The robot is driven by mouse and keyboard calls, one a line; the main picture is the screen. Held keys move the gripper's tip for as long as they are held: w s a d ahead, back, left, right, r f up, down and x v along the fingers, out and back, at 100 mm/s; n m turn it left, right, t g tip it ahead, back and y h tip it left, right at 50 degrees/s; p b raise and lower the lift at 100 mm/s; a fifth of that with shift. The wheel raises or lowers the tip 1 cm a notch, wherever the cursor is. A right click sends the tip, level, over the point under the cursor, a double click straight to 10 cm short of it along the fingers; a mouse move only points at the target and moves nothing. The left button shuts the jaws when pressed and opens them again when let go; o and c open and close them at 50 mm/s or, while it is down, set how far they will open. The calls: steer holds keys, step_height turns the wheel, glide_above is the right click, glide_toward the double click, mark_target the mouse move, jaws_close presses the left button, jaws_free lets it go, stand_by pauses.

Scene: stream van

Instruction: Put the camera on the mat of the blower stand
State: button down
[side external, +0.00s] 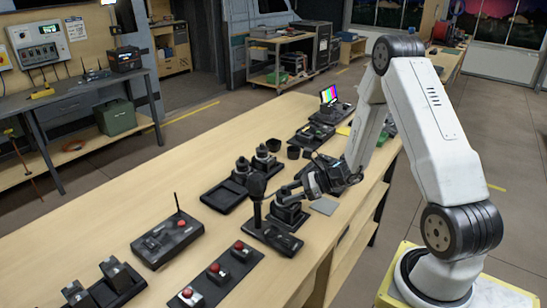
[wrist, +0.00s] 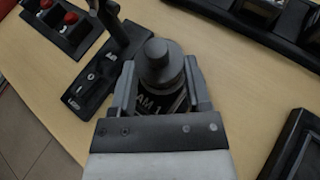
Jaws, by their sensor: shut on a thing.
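My gripper (side external: 290,194) is shut on the camera, a dark upright body with a round barrel on top. In the wrist view the camera (wrist: 158,75) stands between both fingers, with lettering partly reading "AM 1". Its lower part (side external: 288,213) shows under the gripper in the side view, low over the table; whether it touches is unclear. Beside it is a black base with a tall dark stem (side external: 257,188), which also shows in the wrist view (wrist: 90,85). I cannot tell for sure which item is the blower stand. A black mat-like tray (side external: 224,197) lies to the left, its middle bare.
A panel with red buttons (side external: 216,272) and a black device with an antenna (side external: 168,238) are nearer. Two similar dark upright units (side external: 243,167) stand behind the tray. Bare wood (side external: 120,215) is at left.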

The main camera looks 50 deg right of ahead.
steer(key=shift+f, duration=0.1)
steer(key=shift+c, duration=0.2)
jaws_free()
steer(key=shift+s+d+r, duration=0.35)
steer(key=shift+s+d, duration=0.05)
steer(key=v, duration=1)
steer(key=shift+s+d, duration=0.25)
steer(key=shift+s, duration=0.05)
steer(key=shift+a+r, duration=0.1)
